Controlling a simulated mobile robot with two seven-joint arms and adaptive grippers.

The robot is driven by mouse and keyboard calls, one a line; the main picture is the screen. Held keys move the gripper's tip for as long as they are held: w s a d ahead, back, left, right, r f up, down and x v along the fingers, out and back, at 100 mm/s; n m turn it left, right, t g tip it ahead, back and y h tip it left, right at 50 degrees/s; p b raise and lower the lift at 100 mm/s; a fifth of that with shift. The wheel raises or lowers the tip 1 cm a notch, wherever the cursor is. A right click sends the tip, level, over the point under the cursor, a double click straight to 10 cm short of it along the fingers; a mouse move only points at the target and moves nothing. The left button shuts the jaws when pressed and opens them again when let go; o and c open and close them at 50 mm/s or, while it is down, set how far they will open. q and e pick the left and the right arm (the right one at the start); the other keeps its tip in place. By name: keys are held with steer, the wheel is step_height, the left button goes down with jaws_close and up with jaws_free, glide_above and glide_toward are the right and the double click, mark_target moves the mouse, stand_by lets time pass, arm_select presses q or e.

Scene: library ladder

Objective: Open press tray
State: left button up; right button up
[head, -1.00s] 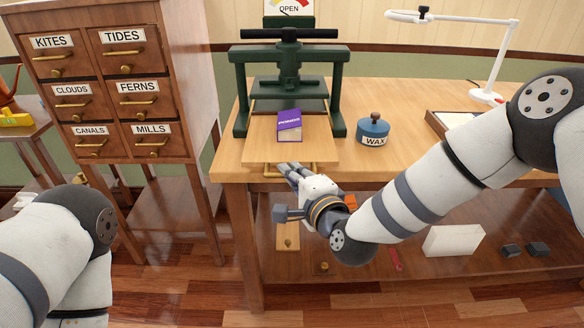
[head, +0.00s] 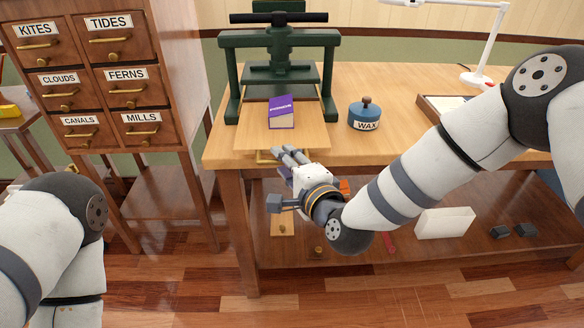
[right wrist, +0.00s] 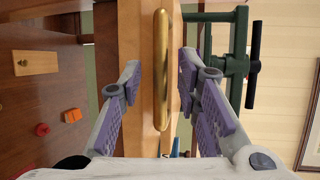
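The press tray (head: 257,141) is a flat wooden board lying in the green press (head: 231,75) at the table's front edge. A purple book (head: 281,112) rests on it. The tray's brass handle (right wrist: 161,70) runs upright in the right wrist view, and its left end shows in the head view (head: 263,157). My right gripper (head: 285,153) is at the tray front. In the right wrist view (right wrist: 159,80) its fingers are open on either side of the handle, with gaps to both. My left arm shows at the left edge, but its gripper is out of view.
A blue wax pot (head: 365,116) stands right of the press, and a shallow tray (head: 433,106) lies further right. A labelled drawer cabinet (head: 129,133) stands at left. The lower shelf holds a white block (head: 445,222) and small items. Floor before the table is clear.

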steer(key=v, duration=1.1)
steer(key=shift+d+r, duration=0.1)
steer(key=s+d+f+n+g+h, duration=0.1)
steer(key=s+d+f+n+g, duration=0.15)
steer(key=s+f, duration=0.35)
steer(key=s+d+f+n+g+h+p, duration=0.1)
steer(key=s+f+n+g, duration=0.25)
steer(key=s+f, duration=0.25)
steer(key=s+d+f+n+g+h, duration=0.1)
steer(key=s+d+f+n+g, duration=0.15)
steer(key=s+f, duration=0.4)
arm_select(q)
steer(key=shift+t, duration=0.6)
steer(key=w+r+p, duration=0.1)
steer(key=w+r, duration=0.2)
arm_select(e)
steer(key=s+d+f+n+g+h, duration=0.1)
steer(key=s+d+g, duration=0.3)
steer(key=s, duration=0.7)
steer(key=s+d+f+n+g+h, duration=0.2)
steer(key=s+d+n+g, duration=0.2)
steer(key=s+d, duration=0.3)
steer(key=s, duration=0.3)
steer(key=shift+s+f+g, duration=0.35)
steer(key=shift+s, duration=0.05)
